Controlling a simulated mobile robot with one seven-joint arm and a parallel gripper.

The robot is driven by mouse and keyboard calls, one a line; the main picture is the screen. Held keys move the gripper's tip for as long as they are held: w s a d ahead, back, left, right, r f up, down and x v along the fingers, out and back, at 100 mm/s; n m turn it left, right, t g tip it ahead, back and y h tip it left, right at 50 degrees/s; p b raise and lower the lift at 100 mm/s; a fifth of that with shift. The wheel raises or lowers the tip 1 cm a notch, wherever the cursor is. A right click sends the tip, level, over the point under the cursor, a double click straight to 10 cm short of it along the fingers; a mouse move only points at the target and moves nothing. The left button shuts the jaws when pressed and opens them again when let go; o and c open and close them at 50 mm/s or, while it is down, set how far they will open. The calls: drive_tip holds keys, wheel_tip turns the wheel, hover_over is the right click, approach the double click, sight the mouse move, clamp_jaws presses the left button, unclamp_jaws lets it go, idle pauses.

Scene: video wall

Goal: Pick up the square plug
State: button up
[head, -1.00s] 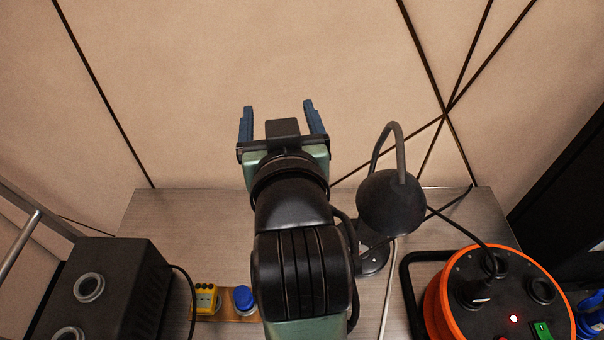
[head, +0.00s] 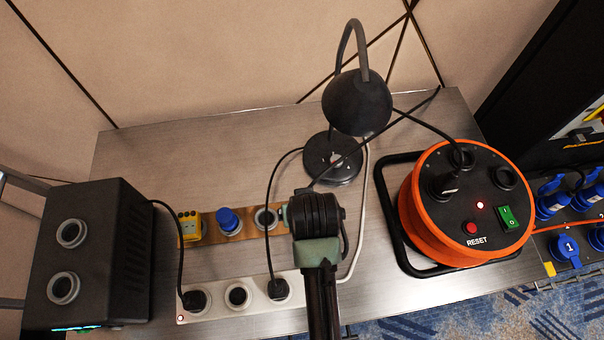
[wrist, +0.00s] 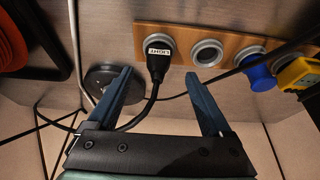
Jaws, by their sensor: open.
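The square plug is most likely the yellow boxy plug (head: 190,225), at the left end of a wooden socket board (head: 245,233). In the wrist view the yellow plug (wrist: 297,74) is at the right edge, partly cut off. A round blue plug (head: 229,221) sits beside it. My gripper (wrist: 158,76) is open and empty in the wrist view, with the yellow plug well off to the right of its fingers. A black plug labelled LIGHT (wrist: 158,58) shows between and beyond the fingertips, in the board. In the head view my arm hides the fingers.
A white power strip (head: 215,304) with black plugs lies in front of the board. A black box (head: 95,255) stands left. A desk lamp (head: 357,103) rises behind, its cables crossing the table. An orange cable reel (head: 415,215) stands right. The back left table (head: 190,150) is clear.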

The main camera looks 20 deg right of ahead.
drive_tip(key=shift+x, duration=2.65)
drive_tip(key=shift+d, duration=0.15)
drive_tip(key=shift+c, duration=0.3)
clamp_jaws()
